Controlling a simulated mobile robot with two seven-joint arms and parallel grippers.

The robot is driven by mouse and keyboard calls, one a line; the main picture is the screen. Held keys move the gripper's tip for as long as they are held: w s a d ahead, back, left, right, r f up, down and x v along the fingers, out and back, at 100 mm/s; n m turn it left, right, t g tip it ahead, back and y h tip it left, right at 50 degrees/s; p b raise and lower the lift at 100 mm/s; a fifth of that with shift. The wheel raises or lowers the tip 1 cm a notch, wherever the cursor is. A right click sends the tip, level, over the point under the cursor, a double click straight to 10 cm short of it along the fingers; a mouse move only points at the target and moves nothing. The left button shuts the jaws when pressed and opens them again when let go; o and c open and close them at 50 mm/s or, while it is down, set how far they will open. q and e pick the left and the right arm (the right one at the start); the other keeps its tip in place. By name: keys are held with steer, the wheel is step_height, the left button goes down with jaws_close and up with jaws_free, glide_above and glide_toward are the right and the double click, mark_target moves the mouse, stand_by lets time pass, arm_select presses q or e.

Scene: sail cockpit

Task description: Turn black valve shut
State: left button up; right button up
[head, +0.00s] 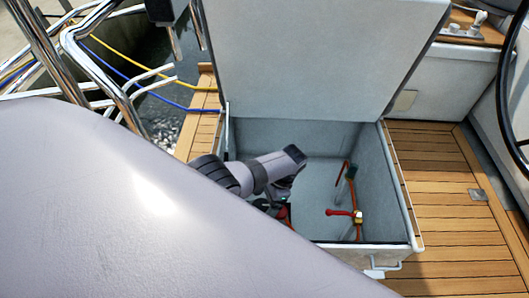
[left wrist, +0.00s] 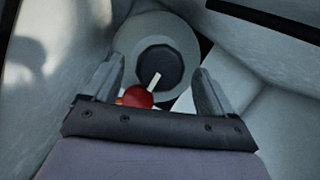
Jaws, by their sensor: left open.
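In the left wrist view a dark round knob-like piece (left wrist: 160,66), possibly the black valve, sits in a pale grey round ring (left wrist: 178,35). A red rounded part (left wrist: 137,97) with a short cream stick lies just in front of it, partly hidden by my gripper. My left gripper (left wrist: 158,76) is open, its two fingers on either side of the dark piece with clear gaps. In the head view my left gripper (head: 277,207) reaches down inside the open locker; its fingertips and the dark piece are hidden there. My right gripper is not in view.
The locker (head: 366,248) has grey walls and a raised lid (head: 320,60). A red lever (head: 340,213) on a brass-coloured fitting and orange pipe stands to the gripper's right. A steering wheel (head: 507,95) is at the far right, and steel rails (head: 85,50) at upper left.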

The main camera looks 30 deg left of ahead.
arm_select(q)
steer(key=p+v, duration=0.3)
steer(key=v, duration=0.4)
stand_by(0.5)
steer(key=s+d+n+t+h, duration=0.2)
steer(key=s+d+n+t, duration=0.1)
steer(key=s, duration=0.6)
steer(key=s+a+r+n+t+h, duration=0.1)
steer(key=s+a+r+n+t, duration=0.2)
steer(key=s+r, duration=1.1)
steer(key=w+d+f+m+t+h+p, duration=0.1)
steer(key=w+d+f+t+h+p, duration=0.1)
steer(key=w+f+t, duration=0.3)
steer(key=shift+w+d+f+t, duration=0.2)
steer(key=shift+w+d+t, duration=0.45)
steer(key=shift+w+t, duration=0.9)
